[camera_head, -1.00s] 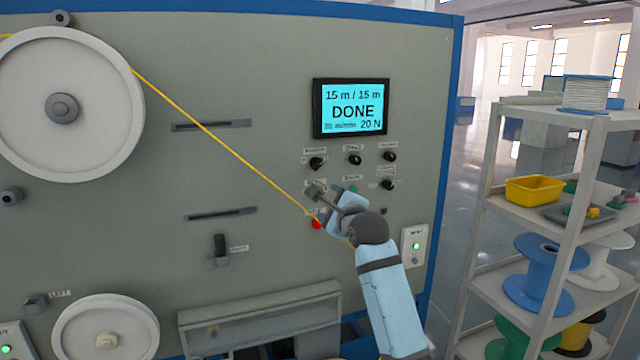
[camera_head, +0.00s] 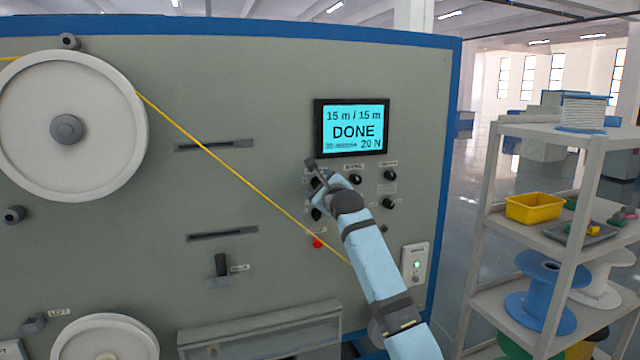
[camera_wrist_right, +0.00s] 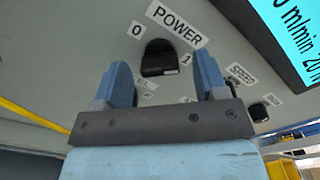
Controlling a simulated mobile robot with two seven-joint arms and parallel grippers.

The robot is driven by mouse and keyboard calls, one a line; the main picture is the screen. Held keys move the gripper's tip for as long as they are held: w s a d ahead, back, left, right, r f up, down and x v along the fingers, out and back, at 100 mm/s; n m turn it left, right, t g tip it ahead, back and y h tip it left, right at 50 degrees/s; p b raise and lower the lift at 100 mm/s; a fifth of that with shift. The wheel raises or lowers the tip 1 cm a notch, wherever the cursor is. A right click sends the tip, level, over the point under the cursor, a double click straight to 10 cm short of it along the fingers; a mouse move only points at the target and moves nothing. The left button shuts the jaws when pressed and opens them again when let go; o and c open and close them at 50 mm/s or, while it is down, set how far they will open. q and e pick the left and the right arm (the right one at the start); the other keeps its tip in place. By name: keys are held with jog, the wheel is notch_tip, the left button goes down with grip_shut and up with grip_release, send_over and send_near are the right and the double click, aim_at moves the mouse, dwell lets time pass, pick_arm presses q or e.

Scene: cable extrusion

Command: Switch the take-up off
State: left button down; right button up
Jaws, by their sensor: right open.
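The take-up machine's grey panel (camera_head: 270,90) carries a screen (camera_head: 351,127) reading "15 m / 15 m DONE". Below the screen are several black knobs (camera_head: 355,179) and a red button (camera_head: 317,242). My right gripper (camera_head: 325,180) is at the upper-left knob and largely hides it in the head view. In the right wrist view, a black knob (camera_wrist_right: 160,56) labelled POWER, with 0 and 1 marks, lies ahead between the open fingers (camera_wrist_right: 162,78). The fingers appear apart from the knob. Its exact setting is unclear. My left gripper is not in view.
A yellow cable (camera_head: 215,155) runs diagonally from the large white wheel (camera_head: 70,125) to behind my right arm. A box with a green light (camera_head: 415,263) is mounted right of the arm. A shelf (camera_head: 545,130) with spools and bins stands farther right.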

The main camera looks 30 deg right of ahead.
jog(key=shift+w+d, duration=0.1)
jog(key=shift+w, duration=0.4)
jog(key=c, duration=0.9)
